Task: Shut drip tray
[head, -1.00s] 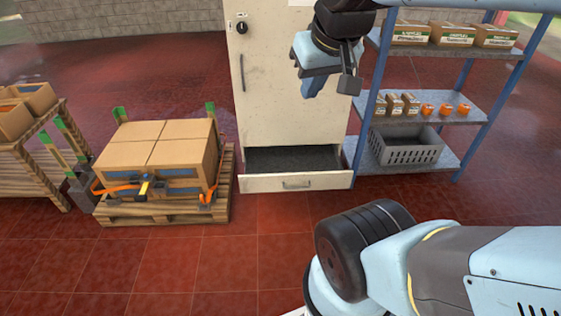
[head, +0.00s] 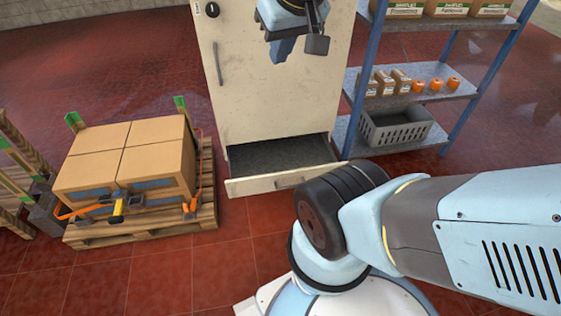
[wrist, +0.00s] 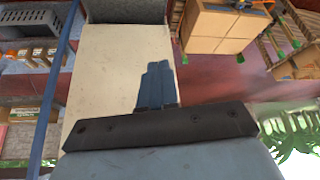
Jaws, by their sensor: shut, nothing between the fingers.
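The drip tray (head: 250,185) is a pale drawer at the foot of the cream cabinet (head: 275,85). It stands pulled out, with its dark inside showing. A bar handle sits on its front, and my arm covers the front's right end in the head view. My gripper (head: 282,50) is shut and empty, in front of the cabinet's upper part and well above the tray. In the wrist view the blue fingers of my gripper (wrist: 157,70) lie together over the cabinet door (wrist: 115,65). The dark tray inside (wrist: 125,10) shows at that view's top edge.
A pallet with strapped cardboard boxes (head: 130,160) stands left of the tray. A blue-framed shelf (head: 415,85) with boxes, orange items and a grey crate (head: 395,130) stands close on the right. Red tiled floor (head: 180,270) lies clear in front of the pallet.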

